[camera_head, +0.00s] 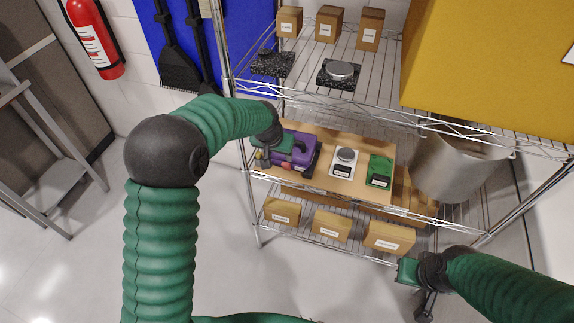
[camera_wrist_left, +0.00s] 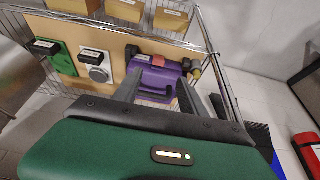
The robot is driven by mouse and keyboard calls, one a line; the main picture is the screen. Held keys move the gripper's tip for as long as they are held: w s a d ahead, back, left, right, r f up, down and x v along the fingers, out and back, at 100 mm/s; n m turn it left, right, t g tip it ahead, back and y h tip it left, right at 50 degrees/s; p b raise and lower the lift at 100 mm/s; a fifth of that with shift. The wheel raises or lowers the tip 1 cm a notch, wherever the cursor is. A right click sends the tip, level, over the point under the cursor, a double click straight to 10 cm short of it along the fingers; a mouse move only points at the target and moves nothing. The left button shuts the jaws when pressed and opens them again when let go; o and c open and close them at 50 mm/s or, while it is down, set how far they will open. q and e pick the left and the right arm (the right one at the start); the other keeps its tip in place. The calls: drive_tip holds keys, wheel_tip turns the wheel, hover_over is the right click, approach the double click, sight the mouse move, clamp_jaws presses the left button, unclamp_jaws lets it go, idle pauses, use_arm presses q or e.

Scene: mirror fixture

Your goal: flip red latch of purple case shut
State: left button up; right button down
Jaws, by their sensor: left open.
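The purple case (camera_head: 304,152) lies on the wooden board of the middle shelf, at its left end. It also shows in the left wrist view (camera_wrist_left: 167,74), with a dark handle. A small red part (camera_wrist_left: 158,61), which looks like the latch, is at its edge facing the shelf front; whether it is up or down is too small to tell. My left gripper (camera_head: 262,157) is at the case, partly covering it. In the wrist view its two fingers (camera_wrist_left: 159,92) are spread, with the case beyond and between them and nothing held. My right gripper (camera_head: 426,303) hangs low at right, away from the case.
A white device (camera_head: 343,163) and a green device (camera_head: 380,170) stand right of the case. A metal shelf post (camera_head: 222,50) rises left of the case. A grey bin (camera_head: 458,165) is at right.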

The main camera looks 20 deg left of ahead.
sight(285, 166)
use_arm(q)
drive_tip(key=x, duration=1.3)
drive_tip(key=shift+w+d+f, duration=0.2)
drive_tip(key=shift+d+f, duration=0.1)
drive_tip(key=shift+w+a+f, duration=0.2)
drive_tip(key=shift+a+f, duration=0.15)
drive_tip(key=c, duration=0.3)
drive_tip(key=shift+d+r, duration=0.1)
drive_tip(key=shift+d, duration=0.05)
clamp_jaws()
